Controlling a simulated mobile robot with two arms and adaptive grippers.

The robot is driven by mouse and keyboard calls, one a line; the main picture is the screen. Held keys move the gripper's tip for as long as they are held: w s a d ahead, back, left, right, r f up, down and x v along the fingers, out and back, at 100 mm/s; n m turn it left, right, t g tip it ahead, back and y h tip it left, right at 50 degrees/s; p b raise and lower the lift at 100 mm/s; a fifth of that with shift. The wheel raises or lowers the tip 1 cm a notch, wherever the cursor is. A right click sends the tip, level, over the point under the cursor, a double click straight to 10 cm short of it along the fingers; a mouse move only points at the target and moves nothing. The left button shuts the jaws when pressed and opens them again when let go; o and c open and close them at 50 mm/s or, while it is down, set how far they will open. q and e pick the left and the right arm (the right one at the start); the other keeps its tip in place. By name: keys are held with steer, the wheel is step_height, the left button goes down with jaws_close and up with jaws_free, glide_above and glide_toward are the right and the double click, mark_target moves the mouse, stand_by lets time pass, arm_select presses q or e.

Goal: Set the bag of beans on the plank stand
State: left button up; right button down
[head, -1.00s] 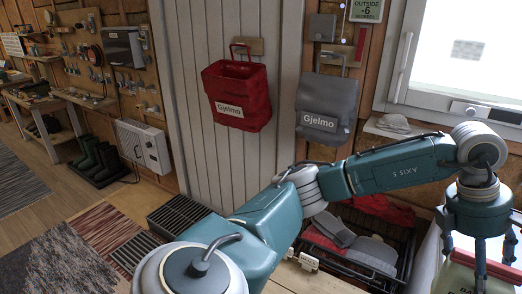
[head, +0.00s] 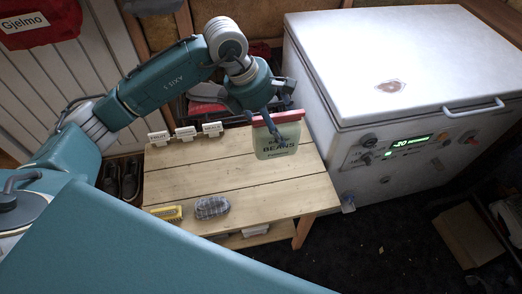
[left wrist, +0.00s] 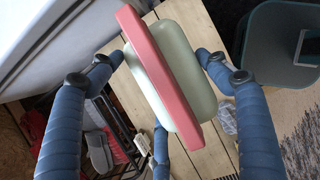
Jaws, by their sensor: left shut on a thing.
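The bag of beans (head: 279,143) is pale green with a red strip along its top and dark lettering. My left gripper (head: 272,118) is shut on it near the top and holds it upright. In the head view the bag overlaps the back right part of the plank stand (head: 240,178), a low light-wood table. I cannot tell for sure whether its bottom touches the planks. In the left wrist view the bag (left wrist: 188,75) shows from above between my blue fingers, with planks behind it. My right gripper is not in view.
Small white label signs (head: 185,133) line the stand's back edge. The stand's middle is bare. A white chest freezer (head: 400,70) stands close on the right. Dark shoes (head: 130,180) are at left.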

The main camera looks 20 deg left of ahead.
arm_select(q)
step_height(320, 180, down, 18)
steer(key=p, duration=0.1)
steer(key=shift+r+p, duration=0.25)
steer(key=shift+p, duration=0.15)
steer(key=shift+a+f, duration=0.1)
steer(key=shift+f, duration=0.05)
steer(key=o, duration=1.8)
steer(key=shift+s, duration=0.1)
